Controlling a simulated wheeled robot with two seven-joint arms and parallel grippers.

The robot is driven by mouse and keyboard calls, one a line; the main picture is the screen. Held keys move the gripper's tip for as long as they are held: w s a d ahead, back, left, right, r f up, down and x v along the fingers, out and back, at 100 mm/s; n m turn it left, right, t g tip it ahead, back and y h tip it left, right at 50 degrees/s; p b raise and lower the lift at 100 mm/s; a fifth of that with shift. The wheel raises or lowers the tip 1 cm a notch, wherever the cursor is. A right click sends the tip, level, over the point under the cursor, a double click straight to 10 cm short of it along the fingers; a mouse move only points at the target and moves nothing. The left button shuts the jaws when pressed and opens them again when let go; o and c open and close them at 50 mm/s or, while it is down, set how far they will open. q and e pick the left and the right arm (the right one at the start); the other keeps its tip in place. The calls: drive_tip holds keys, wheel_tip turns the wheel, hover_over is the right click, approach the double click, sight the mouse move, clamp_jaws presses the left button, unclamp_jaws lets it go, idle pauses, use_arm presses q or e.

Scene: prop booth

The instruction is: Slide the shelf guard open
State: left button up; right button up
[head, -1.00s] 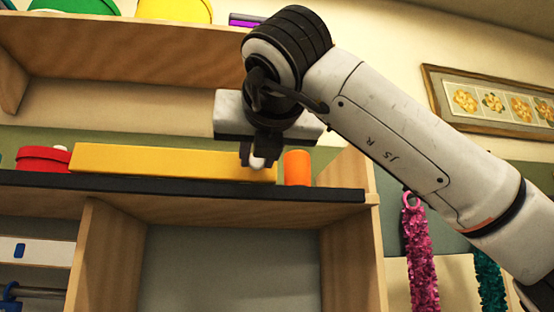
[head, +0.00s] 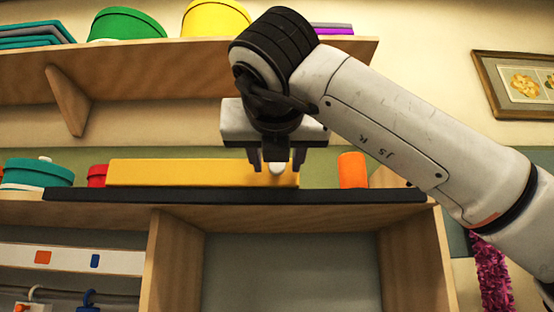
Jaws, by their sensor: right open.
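The shelf guard is a long yellow panel (head: 185,173) standing on a black rail (head: 365,196) along the shelf edge in the head view. A small white knob (head: 278,168) sits near the panel's right end. My right gripper (head: 277,166) reaches in from the right and points down, its fingers apart on either side of the knob. The panel covers most of a red tub (head: 97,175). An orange cylinder (head: 352,170) stands clear to the right of the panel, with a gap between them. My left gripper is not in view.
A teal round box (head: 38,172) stands left of the red tub. An upper shelf (head: 170,62) holds green (head: 126,24) and yellow round boxes (head: 215,20). A pink fluffy garland (head: 492,275) hangs at the lower right. The wooden compartment below the rail looks empty.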

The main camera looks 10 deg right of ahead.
use_arm(q)
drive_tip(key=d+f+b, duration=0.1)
drive_tip(key=b, duration=0.1)
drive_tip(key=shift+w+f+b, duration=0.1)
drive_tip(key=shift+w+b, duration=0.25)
use_arm(e)
drive_tip(key=v, duration=1)
drive_tip(key=shift+s, duration=0.15)
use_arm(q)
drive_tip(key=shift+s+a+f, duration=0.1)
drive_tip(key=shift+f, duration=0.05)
